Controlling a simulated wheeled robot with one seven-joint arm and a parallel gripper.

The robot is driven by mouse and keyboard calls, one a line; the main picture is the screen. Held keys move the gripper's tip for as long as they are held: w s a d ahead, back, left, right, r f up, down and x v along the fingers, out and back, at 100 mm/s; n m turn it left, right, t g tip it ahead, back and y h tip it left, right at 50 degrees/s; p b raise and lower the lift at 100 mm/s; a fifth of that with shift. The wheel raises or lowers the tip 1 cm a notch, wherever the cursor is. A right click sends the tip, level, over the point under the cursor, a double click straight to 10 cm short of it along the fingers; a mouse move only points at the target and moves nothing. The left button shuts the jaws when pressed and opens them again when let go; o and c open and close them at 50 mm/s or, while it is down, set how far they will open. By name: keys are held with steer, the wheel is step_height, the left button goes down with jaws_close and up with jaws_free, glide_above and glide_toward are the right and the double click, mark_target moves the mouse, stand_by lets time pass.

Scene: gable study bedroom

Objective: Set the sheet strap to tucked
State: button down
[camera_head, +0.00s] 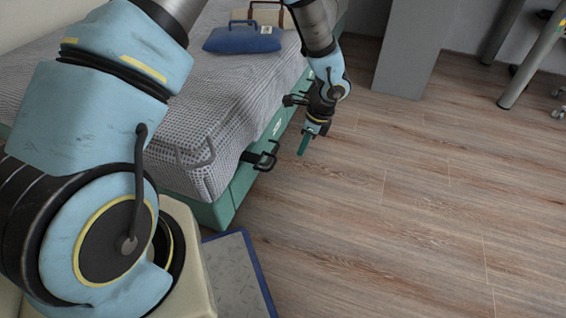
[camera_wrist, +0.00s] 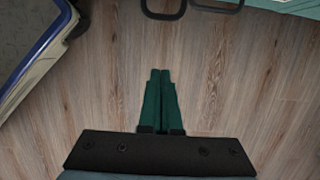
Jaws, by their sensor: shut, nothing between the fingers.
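A black looped piece (camera_head: 265,156), which looks like the strap or its handle, sticks out from the long side of the bed near its front corner. Dark loops (camera_wrist: 217,8) show at the top edge of the wrist view, cut off by the frame. I cannot tell whether it is tucked. A grey loop (camera_head: 196,156) lies against the cover at the bed's corner. My gripper (camera_head: 303,145) points down over the floor beside the bed, right of the black loop and apart from it. Its green fingers (camera_wrist: 160,73) are together and empty.
The bed has a grey waffle cover (camera_head: 235,95) and a green frame (camera_head: 240,185). A blue bag (camera_head: 240,40) lies on it. A blue-edged mat or panel (camera_head: 238,275) is on the floor at the bed's front end.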

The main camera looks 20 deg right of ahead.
mark_target(251, 158)
steer(key=shift+f, duration=0.1)
steer(key=w+a+f+b, duration=0.4)
steer(key=a+f+b, duration=0.1)
steer(key=f, duration=0.3)
steer(key=shift+w+f, duration=0.2)
steer(key=shift+f, duration=0.15)
steer(key=w+a+p, duration=0.2)
steer(key=w+a, duration=0.2)
stand_by(0.4)
